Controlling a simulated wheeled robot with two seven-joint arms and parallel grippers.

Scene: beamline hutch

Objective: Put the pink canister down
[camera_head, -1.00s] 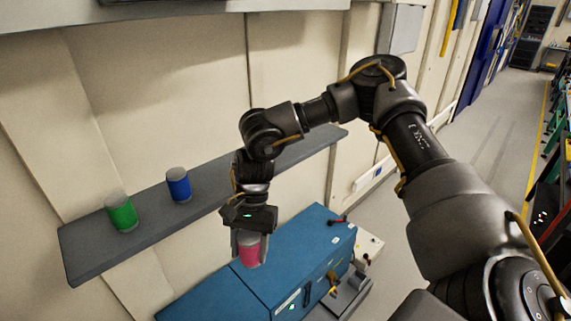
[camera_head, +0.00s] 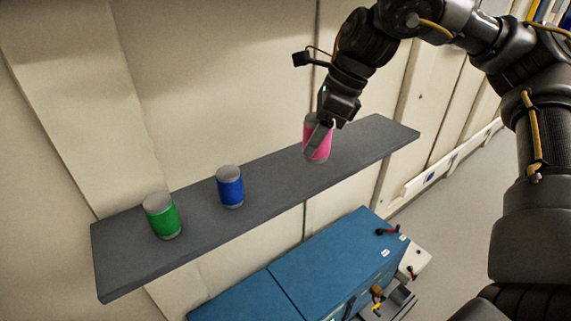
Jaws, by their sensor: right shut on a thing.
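The pink canister (camera_head: 316,146) is in my right gripper (camera_head: 322,136), whose fingers are shut around it. It is nearly upright, with its grey bottom over the right half of the grey wall shelf (camera_head: 268,205). I cannot tell whether the bottom touches the shelf or hangs just above it. A blue canister (camera_head: 230,188) stands upright on the shelf to the left of the pink one. A green canister (camera_head: 161,217) stands further left. My left gripper is not in view.
A blue cabinet (camera_head: 330,262) with handles and fittings on its right end stands below the shelf. The pale panelled wall (camera_head: 220,80) runs behind the shelf. The shelf is bare between the blue and pink canisters and at its right end (camera_head: 385,137).

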